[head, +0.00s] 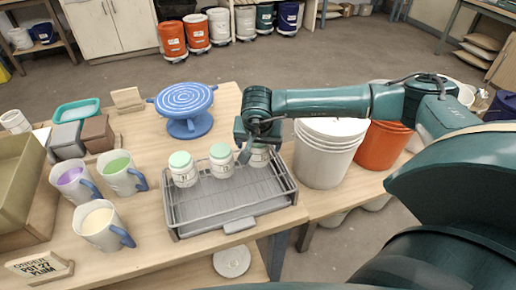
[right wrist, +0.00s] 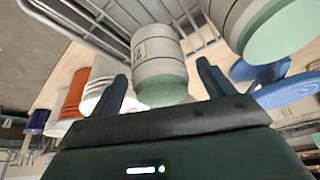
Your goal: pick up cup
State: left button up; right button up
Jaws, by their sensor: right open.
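Three white mugs with blue handles stand on the table at the left in the head view: one with purple liquid (head: 70,186), one with green (head: 120,178), one with cream (head: 98,228). Three pale jars with mint lids stand in the wire rack: a left jar (head: 183,174), a middle jar (head: 221,166) and a right jar (head: 260,160). My right gripper (head: 246,152) is open just above the right jar and partly hides it. In the right wrist view, a jar (right wrist: 158,52) shows between and beyond the open fingers (right wrist: 163,80); contact cannot be told. My left gripper is out of view.
The grey wire rack (head: 238,226) sits near the table's front edge. White stacked buckets (head: 322,160) and an orange bucket (head: 382,146) stand to its right. A blue turntable (head: 187,126) stands behind it. A tan box (head: 22,190) is at the far left.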

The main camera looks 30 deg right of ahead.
jog(key=shift+c, duration=0.3)
jog(key=c, duration=1.1)
jog(key=shift+r, duration=0.1)
